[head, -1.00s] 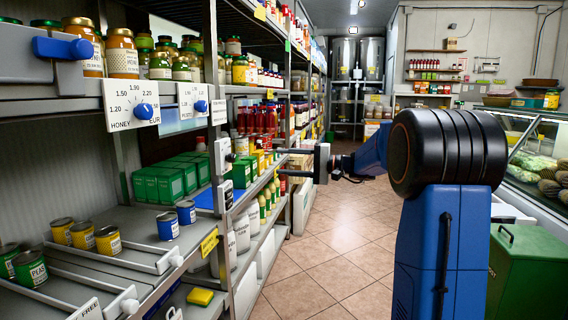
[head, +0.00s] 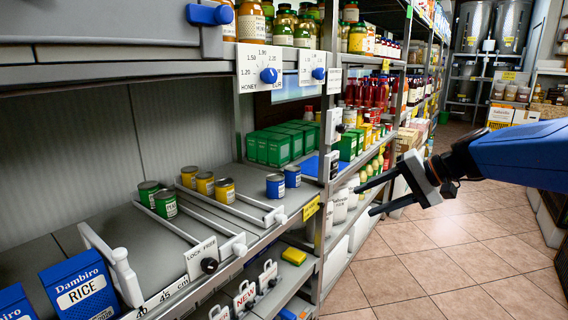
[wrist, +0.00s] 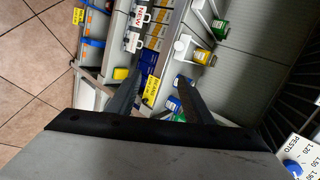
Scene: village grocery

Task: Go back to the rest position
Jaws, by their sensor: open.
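My gripper (head: 366,198) is in the aisle at the right of the head view, in front of the shelves. Its two dark fingers point left toward the shelving and stand apart, with nothing between them. In the wrist view my gripper (wrist: 152,98) shows its two fingers spread, with shelf fronts and cans beyond them. My blue arm enters from the right edge of the head view.
Shelving fills the left, with blue cans (head: 275,186), yellow cans (head: 224,191), green cans (head: 165,204), green boxes (head: 268,148) and a blue rice box (head: 82,284). A yellow sponge (head: 294,256) lies lower. The tiled floor (head: 460,250) at the right is clear.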

